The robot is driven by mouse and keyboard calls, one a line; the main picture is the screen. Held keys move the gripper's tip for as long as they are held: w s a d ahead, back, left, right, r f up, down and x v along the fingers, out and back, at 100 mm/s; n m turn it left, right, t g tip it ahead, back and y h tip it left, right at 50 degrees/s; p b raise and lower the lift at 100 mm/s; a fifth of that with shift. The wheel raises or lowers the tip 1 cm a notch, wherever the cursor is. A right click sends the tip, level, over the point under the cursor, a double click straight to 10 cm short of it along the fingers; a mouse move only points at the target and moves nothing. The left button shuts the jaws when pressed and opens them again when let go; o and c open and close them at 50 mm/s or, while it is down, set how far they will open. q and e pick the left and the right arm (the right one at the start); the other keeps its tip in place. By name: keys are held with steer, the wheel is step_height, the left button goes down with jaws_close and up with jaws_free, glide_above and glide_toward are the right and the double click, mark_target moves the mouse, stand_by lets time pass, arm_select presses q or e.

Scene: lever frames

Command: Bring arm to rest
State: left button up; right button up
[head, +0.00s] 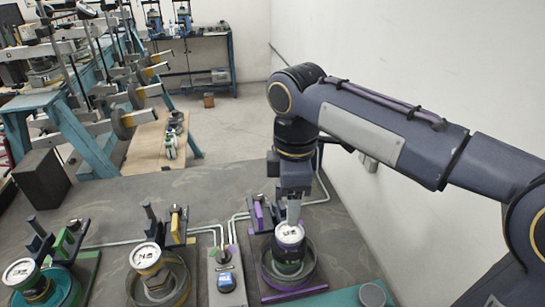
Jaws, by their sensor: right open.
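My right arm (380,125) reaches in from the right, bends at the elbow and points down. Its gripper (292,215) is open, close above or at the white-faced round gauge (288,234) of the rightmost station. I cannot tell whether the fingertips touch the gauge or whether anything is between them. The gauge sits over a round grey dish (310,266) with a purple-marked base. The gripper hides part of the small purple-marked bracket (258,215) behind the gauge. My left gripper is not in view.
Two similar stations with white gauges, yellow-marked (145,256) and green-marked (19,271), stand to the left on the grey bench (110,200). A small box with a blue display (226,281) and thin pipes lies between. A white wall is at right; teal lever frames (85,140) stand behind.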

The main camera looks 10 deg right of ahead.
steer(key=s+d+f+m+t+y, duration=0.2)
steer(key=s+d+f+m, duration=0.2)
steer(key=s+f+m, duration=0.2)
steer(key=s+d+f+m+t+y, duration=0.1)
steer(key=s+d+f+m+t, duration=0.2)
steer(key=s+m, duration=0.7)
step_height(320, 180, down, 3)
steer(key=shift+s+d+r+m+t+y, duration=0.15)
steer(key=shift+d+m+t+y, duration=0.2)
steer(key=shift+d+m, duration=0.65)
steer(key=shift+d, duration=0.1)
stand_by(1.1)
